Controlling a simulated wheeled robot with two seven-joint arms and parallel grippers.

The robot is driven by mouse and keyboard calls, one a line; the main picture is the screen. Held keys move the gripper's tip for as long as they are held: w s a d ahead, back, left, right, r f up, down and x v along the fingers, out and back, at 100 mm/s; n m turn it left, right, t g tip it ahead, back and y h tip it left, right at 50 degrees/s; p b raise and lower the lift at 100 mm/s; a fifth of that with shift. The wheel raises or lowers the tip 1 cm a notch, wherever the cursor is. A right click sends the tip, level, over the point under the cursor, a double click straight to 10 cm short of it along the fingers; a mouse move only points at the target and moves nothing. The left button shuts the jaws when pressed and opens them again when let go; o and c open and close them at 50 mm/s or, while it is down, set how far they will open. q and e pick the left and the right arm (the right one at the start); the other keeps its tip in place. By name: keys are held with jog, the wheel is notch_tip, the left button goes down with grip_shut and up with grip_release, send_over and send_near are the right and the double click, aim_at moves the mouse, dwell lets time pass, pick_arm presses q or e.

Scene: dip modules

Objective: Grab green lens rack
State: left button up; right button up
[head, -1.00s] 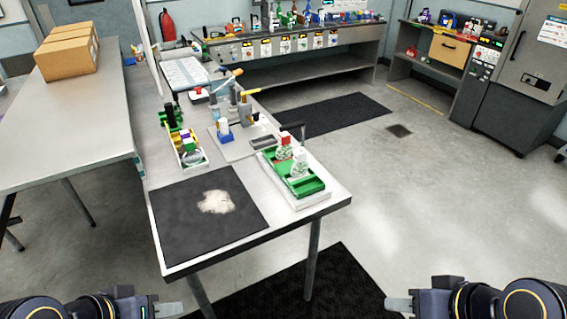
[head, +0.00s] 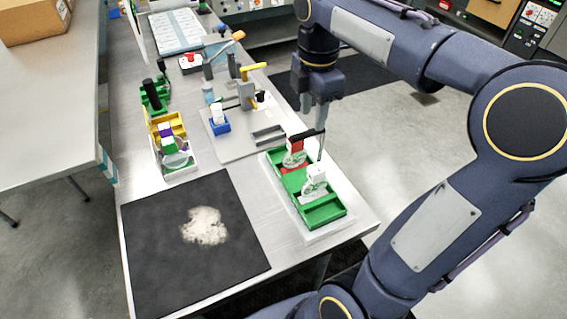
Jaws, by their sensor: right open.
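A green tray (head: 325,213) with several compartments sits on a white base at the right edge of the table. A piece with a red top (head: 295,147) and one with a white top (head: 316,173) stand in it, each with a clear round part. A small green-topped piece (head: 168,145) with a clear disc stands in a white bin at the left. I cannot tell for certain which is the green lens rack. My right gripper (head: 318,125) points down, open, above the tray's far end, near a dark handle (head: 304,135). My left gripper is out of view.
A black mat (head: 150,240) with a pale patch (head: 204,226) lies at the near end of the table. A blue holder (head: 219,123) and a yellow-handled press (head: 246,85) stand farther back. My right arm crosses the right side.

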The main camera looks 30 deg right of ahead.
aim_at(308, 131)
jog(key=f, duration=0.4)
jog(key=f+p, duration=0.1)
jog(key=f, duration=0.2)
jog(key=shift+w+a+f, duration=0.1)
jog(key=shift+w+a, duration=0.05)
jog(key=shift+w, duration=0.1)
jog(key=shift+c, duration=0.2)
grip_shut()
